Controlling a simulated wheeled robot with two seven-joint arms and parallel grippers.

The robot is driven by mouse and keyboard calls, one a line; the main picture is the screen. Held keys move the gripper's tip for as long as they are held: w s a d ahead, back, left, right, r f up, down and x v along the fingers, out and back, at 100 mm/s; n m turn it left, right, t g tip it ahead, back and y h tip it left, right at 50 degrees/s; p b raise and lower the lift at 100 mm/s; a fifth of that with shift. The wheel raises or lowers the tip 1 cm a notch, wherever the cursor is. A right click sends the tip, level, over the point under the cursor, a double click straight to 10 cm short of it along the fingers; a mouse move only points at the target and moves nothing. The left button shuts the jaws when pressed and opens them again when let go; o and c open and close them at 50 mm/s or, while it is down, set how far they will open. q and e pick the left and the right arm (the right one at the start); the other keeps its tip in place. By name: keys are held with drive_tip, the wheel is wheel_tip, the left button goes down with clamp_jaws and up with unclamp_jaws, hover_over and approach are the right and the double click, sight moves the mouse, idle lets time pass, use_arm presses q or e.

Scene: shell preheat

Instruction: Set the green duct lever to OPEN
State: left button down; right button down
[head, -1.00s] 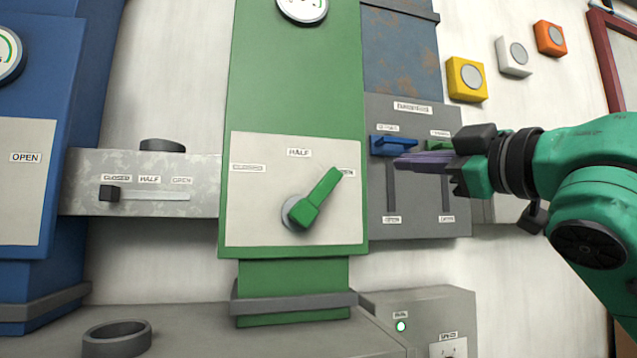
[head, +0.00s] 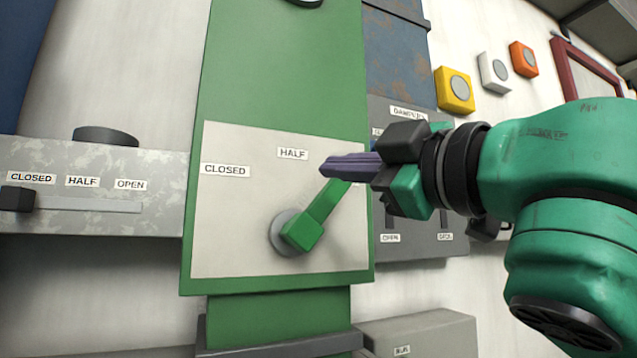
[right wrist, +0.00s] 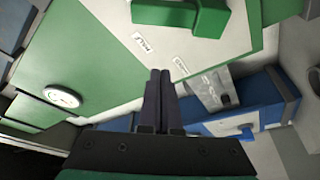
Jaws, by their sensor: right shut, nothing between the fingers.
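The green duct lever (head: 312,222) sits on a pale panel (head: 240,240) of the green duct. It slants up to the right from its round pivot, towards the side where the OPEN label shows in the earlier head view. That label is now hidden behind my right gripper (head: 325,166). Contact cannot be told. In the right wrist view the lever (right wrist: 185,14) lies beyond the fingers (right wrist: 158,75).
A grey duct with a black slider (head: 17,199) at CLOSED is on the left. A grey damper panel (head: 415,248) is behind my right arm. Yellow (head: 454,90), white (head: 494,72) and orange (head: 524,59) button boxes are at upper right.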

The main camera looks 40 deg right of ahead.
sight(324, 194)
drive_tip(key=p+x, duration=0.3)
drive_tip(key=x, duration=0.5)
drive_tip(key=shift+w+d, duration=0.15)
drive_tip(key=shift+w, duration=0.25)
drive_tip(key=s+d+f, duration=0.2)
drive_tip(key=d, duration=0.1)
drive_tip(key=shift+s+f+b, duration=0.2)
drive_tip(key=shift+f+b, duration=0.2)
drive_tip(key=shift+w+a, duration=0.15)
drive_tip(key=shift+w, duration=0.15)
drive_tip(key=shift+s+d+f+m+b, duration=0.15)
drive_tip(key=shift+d+f+m+b, duration=0.25)
drive_tip(key=shift+f+m+b, duration=0.4)
drive_tip(key=shift+s+r+h, duration=0.1)
drive_tip(key=shift+r+h, duration=0.1)
drive_tip(key=shift+h, duration=0.2)
drive_tip(key=shift+r, duration=0.15)
